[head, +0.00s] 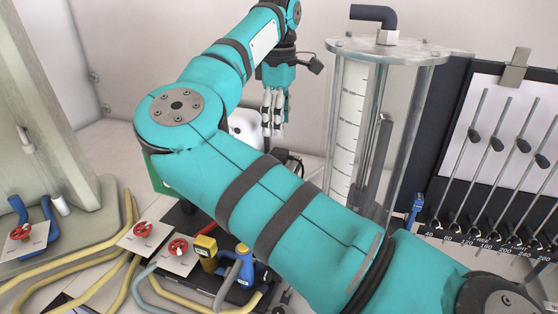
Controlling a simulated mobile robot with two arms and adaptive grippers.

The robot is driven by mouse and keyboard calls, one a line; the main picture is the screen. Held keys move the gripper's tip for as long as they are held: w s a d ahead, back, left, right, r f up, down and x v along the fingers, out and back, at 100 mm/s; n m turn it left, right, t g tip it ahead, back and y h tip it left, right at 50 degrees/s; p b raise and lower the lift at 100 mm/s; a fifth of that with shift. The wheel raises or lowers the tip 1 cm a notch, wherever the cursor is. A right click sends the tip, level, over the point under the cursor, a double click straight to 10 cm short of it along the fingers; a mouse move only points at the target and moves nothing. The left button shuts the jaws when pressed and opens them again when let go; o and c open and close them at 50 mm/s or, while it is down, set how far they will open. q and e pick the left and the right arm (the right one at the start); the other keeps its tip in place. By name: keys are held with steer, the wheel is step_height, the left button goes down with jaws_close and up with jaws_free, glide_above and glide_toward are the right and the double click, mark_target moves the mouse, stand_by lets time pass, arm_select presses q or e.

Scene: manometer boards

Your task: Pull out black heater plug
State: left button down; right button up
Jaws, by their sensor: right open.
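My right arm crosses the middle of the head view, and my right gripper (272,128) hangs at its end, fingers pointing down. It is open, and I see nothing held between its fingers. A white rounded object (243,125) shows just left of the fingers, partly behind my arm. A small black part (293,163) shows below and right of the fingers, mostly covered by my arm. I cannot tell whether it is the black heater plug. I cannot clearly make out the plug elsewhere. My left gripper is not in view.
A clear cylinder with a metal lid (388,48) stands right of the gripper. A board with slanted rods (500,130) is at far right. Red-knob valves (178,247), a yellow fitting (205,247), a blue fitting (243,268) and yellow hoses (128,230) crowd the lower left.

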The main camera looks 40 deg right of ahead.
mark_target(279, 150)
steer(key=shift+s+a+r, duration=0.1)
step_height(279, 150, down, 8)
steer(key=b, duration=0.6)
steer(key=shift+f, duration=0.2)
stand_by(0.9)
jaws_close()
stand_by(0.4)
steer(key=shift+r, duration=0.2)
